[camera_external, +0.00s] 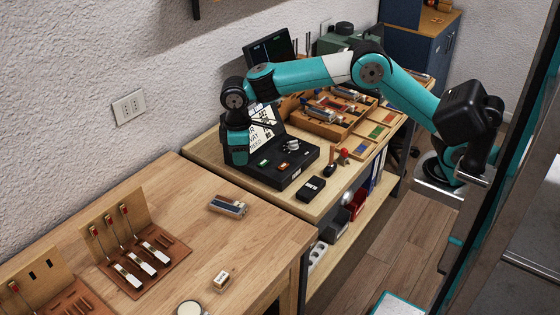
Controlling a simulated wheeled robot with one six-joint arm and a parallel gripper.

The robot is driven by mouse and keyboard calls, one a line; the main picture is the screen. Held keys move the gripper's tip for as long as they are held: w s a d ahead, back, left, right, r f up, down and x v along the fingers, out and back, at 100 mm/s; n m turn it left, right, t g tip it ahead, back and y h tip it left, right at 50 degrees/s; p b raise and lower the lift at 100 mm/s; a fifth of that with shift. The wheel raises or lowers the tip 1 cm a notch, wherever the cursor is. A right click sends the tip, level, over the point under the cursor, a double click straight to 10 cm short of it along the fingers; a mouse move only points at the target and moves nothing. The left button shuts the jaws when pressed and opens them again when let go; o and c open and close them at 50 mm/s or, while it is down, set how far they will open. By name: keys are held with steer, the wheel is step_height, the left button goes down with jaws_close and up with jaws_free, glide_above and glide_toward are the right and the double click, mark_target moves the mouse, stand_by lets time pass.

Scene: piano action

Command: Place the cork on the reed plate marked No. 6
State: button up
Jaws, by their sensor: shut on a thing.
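The end of my arm with my gripper (237,158) hangs down at the left edge of an open black case (290,181) on the far bench. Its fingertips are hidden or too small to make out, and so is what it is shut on. I cannot pick out the cork by sight. Small metal and coloured pieces lie in the case. Several pale-and-dark slats (143,262) lie on a brown board on the near bench; I cannot tell whether they are reed plates. No mark reading No. 6 is legible.
The near wooden bench (185,235) has free room in its middle. A metal-and-wood block (228,206) and a small labelled block (221,281) lie on it. A small black box (311,189) lies before the case. Wooden trays (335,117) and coloured panels (365,145) stand farther right.

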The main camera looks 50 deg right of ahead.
mark_target(235, 208)
steer(key=shift+n, duration=0.3)
steer(key=w+f, duration=0.1)
steer(key=f, duration=0.5)
steer(key=w+f, duration=0.1)
steer(key=f, duration=0.5)
steer(key=w+f+p, duration=0.1)
steer(key=f, duration=0.6)
steer(key=shift+w+a, duration=0.2)
steer(key=o, duration=0.8)
steer(key=shift+f, duration=0.1)
steer(key=shift+o, duration=0.4)
